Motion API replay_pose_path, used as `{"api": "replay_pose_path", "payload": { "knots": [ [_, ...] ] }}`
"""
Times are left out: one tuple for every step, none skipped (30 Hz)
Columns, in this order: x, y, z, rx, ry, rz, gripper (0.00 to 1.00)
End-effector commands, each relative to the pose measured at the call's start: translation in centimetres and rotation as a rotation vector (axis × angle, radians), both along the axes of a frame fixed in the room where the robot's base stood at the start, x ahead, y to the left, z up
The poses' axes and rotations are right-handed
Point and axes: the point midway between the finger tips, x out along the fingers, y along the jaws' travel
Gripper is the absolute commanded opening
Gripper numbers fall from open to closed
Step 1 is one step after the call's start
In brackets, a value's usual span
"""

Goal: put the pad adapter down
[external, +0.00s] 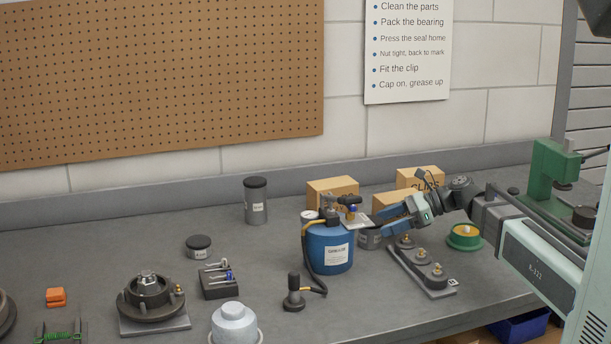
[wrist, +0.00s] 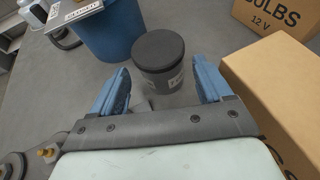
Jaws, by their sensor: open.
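My gripper (external: 384,217) has blue fingers and is open, pointing left beside the blue tank. In the wrist view its fingers (wrist: 160,88) stand apart with nothing held between them. A dark lidded canister (wrist: 159,52) shows beyond and between the fingertips; in the external view this canister (external: 369,239) is partly hidden below the gripper. I cannot tell for certain which piece is the pad adapter.
The blue tank (external: 330,248) with gauge and hose stands left of my gripper; it also shows in the wrist view (wrist: 112,38). Cardboard boxes (external: 333,190) stand behind, one close at right (wrist: 275,95). A green dish (external: 464,240) is right of the rack. Bare bench lies front-centre.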

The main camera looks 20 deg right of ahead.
Motion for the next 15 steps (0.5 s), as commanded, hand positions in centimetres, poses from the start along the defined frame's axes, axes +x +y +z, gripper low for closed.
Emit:
{"api": "replay_pose_path", "payload": {
  "knots": [
    [0.2,0.6,-0.2,0.000,0.001,0.002,0.79],
    [0.2,0.8,-0.3,0.000,0.001,0.002,0.79],
    [0.3,1.0,-0.4,0.000,0.000,0.001,0.79],
    [0.3,1.1,-0.5,0.000,0.000,0.001,0.79],
    [0.4,1.2,-0.5,0.000,0.000,0.000,0.79],
    [0.4,1.3,-0.6,0.000,0.000,0.000,0.79],
    [0.4,1.4,-0.6,0.000,0.000,0.000,0.79],
    [0.4,1.4,-0.6,0.000,0.000,0.000,0.79],
    [0.5,1.5,-0.6,0.000,0.000,0.000,0.79],
    [0.5,1.7,-0.7,0.000,0.000,0.001,0.79],
    [0.6,1.9,-0.7,0.000,0.000,0.001,0.79],
    [0.7,2.2,-0.8,0.000,0.001,0.002,0.79],
    [0.7,2.4,-0.8,0.000,0.001,0.002,0.79],
    [0.8,2.7,-0.9,0.000,0.001,0.003,0.79],
    [1.0,3.1,-1.0,0.000,0.002,0.001,0.79]
  ]
}}
